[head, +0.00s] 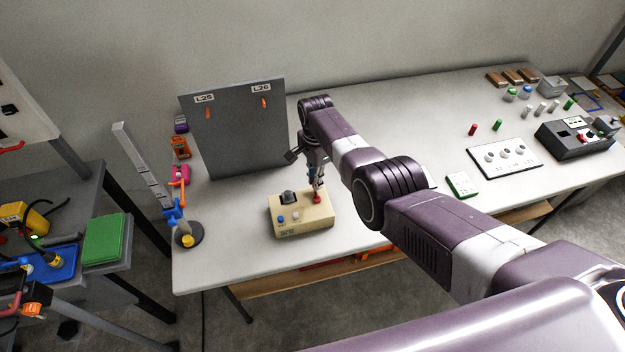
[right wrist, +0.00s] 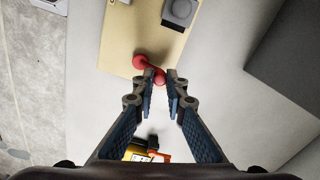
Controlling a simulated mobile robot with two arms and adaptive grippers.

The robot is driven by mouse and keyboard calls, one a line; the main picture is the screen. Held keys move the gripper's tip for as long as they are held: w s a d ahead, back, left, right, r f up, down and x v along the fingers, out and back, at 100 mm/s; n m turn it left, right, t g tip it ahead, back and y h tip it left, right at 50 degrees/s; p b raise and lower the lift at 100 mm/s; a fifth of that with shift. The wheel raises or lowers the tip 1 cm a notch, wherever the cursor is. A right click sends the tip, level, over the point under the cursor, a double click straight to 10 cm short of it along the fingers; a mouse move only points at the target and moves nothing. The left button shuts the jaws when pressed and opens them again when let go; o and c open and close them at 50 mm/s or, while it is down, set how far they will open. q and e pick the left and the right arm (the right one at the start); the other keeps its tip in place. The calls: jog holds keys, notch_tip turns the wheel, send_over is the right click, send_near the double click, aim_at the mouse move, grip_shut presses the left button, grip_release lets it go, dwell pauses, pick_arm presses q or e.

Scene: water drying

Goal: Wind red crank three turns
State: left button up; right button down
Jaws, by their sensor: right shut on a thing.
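The beige box (head: 300,222) stands on the white table and carries a small red crank (head: 317,197) on its top right. My right gripper (head: 316,186) points down over the box, its fingers at the crank. In the right wrist view the fingertips (right wrist: 167,82) are close together around one end of the red crank (right wrist: 141,63), at the edge of the box (right wrist: 130,40). The gripper is shut on the crank. A dark grey part (head: 288,196) and small blue and white knobs sit on the same box. My left gripper does not show.
A grey upright panel (head: 235,130) with two orange levers stands behind the box. A stand with a round dark base (head: 188,234) is at the table's left edge. A white plate with knobs (head: 504,156) and a green-edged card (head: 462,184) lie to the right.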

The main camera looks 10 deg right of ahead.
jog(key=m, duration=0.2)
jog(key=shift+d+r+m+p, duration=0.2)
jog(key=shift+d+m+p, duration=0.1)
jog(key=shift+d+m, duration=0.1)
jog(key=m, duration=0.1)
jog(key=d+m+p, duration=0.1)
jog(key=m, duration=0.1)
jog(key=shift+s+m, duration=0.2)
jog(key=shift+m, duration=0.1)
jog(key=m, duration=0.2)
jog(key=m+p, duration=0.1)
jog(key=shift+s+d+m, duration=0.3)
jog(key=shift+s, duration=0.1)
jog(key=m, duration=0.1)
jog(key=m+p, duration=0.1)
jog(key=shift+s+d+m, duration=0.2)
jog(key=shift+s+m, duration=0.15)
jog(key=shift+m, duration=0.05)
jog(key=m, duration=0.2)
jog(key=s+m+p, duration=0.1)
jog(key=m, duration=0.1)
jog(key=shift+s+d+f, duration=0.1)
jog(key=shift+s+m, duration=0.2)
jog(key=shift+m, duration=0.8)
jog(key=shift+s+m+b, duration=0.35)
jog(key=shift+m+b, duration=0.25)
jog(key=shift+m, duration=0.5)
jog(key=c, duration=2)
grip_release()
jog(key=shift+s, duration=0.1)
